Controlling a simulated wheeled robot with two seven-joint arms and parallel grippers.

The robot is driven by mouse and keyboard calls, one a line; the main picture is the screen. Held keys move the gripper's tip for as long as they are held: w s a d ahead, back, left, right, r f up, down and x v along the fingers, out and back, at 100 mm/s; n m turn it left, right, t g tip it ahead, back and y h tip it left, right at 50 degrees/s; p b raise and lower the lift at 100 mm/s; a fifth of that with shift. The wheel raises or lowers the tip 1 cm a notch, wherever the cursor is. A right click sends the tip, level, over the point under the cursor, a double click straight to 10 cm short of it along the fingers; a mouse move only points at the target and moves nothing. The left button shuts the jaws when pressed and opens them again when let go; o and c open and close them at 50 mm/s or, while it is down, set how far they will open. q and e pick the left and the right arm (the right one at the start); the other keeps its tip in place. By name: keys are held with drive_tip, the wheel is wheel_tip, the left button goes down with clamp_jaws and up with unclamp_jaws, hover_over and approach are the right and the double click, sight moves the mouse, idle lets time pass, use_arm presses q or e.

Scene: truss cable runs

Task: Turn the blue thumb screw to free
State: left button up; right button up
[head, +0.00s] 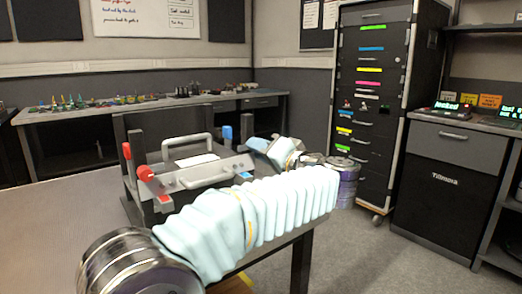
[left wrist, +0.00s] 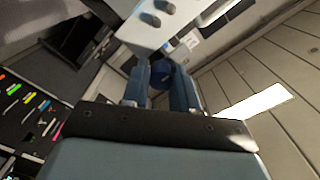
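A small blue thumb screw (head: 227,132) stands at the back right of the grey fixture (head: 190,182) on the table. In the left wrist view a round dark blue thing, apparently the same screw (left wrist: 160,76), shows between and beyond my fingers. My left gripper (head: 252,143) reaches back toward the fixture's right end, close to the screw. In the left wrist view its two blue-grey fingers (left wrist: 160,68) stand apart with a gap between them. Contact with the screw cannot be made out. My right gripper is not in view.
Red knobs (head: 146,173) sit on the fixture's left side, and pale handles (head: 187,143) rise from it. My left arm crosses in front of the table. A dark drawer cabinet (head: 369,90) stands behind at the right. A bench (head: 150,104) runs along the back wall.

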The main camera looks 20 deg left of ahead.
use_arm(q)
drive_tip(key=o, duration=0.4)
drive_tip(key=shift+c, duration=0.2)
drive_tip(key=v, duration=1.4)
drive_tip(key=shift+b, duration=0.45)
